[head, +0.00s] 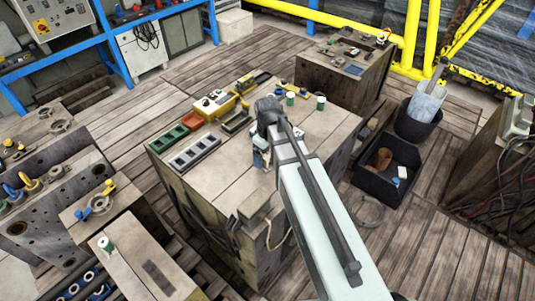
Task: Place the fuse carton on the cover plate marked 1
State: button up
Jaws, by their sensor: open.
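My gripper (260,159) is over the front right part of the wooden block's top, largely hidden behind my own arm. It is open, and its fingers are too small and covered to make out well. I cannot pick out the fuse carton with certainty; it may be hidden behind my arm or among the small items. No marking 1 is legible. I cannot tell whether any is a cover plate.
A yellow device (215,103), a dark tray (236,122) and white-and-green cylinders (320,103) stand on the wooden block (225,178). A black bin (387,180) stands on the floor at right. Steel mould blocks (50,205) fill the left. The block's front middle is bare.

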aim_at(268, 153)
jog(key=shift+r, duration=0.15)
notch_tip(268, 153, up, 12)
dwell(0.7)
jog(key=shift+o, duration=0.4)
